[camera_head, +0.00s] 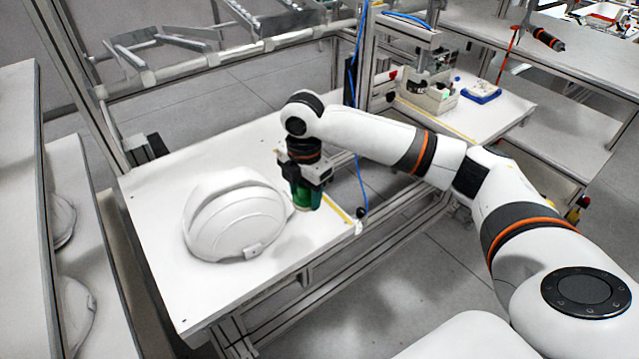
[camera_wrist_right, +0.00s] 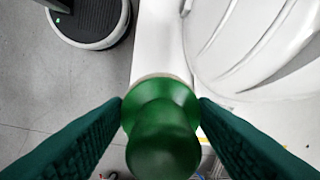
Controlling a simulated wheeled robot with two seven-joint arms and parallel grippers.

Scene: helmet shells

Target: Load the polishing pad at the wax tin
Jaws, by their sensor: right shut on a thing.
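My right gripper (camera_head: 305,197) points down at the right edge of the white table, just right of the helmet shell. In the wrist view its two dark green fingers (camera_wrist_right: 161,112) are shut on the green knob of the polishing pad (camera_wrist_right: 162,140). A pale rim of the pad shows past the knob, over the table edge. In the head view the pad is mostly hidden between the fingers. A white helmet shell (camera_head: 235,222) lies on the table, and it fills the upper right of the wrist view (camera_wrist_right: 250,45). I cannot make out a wax tin. My left gripper is not in view.
The white table (camera_head: 165,185) is bare behind and left of the shell. More shells (camera_head: 75,310) sit on a left shelf. A metal post stands behind my arm.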

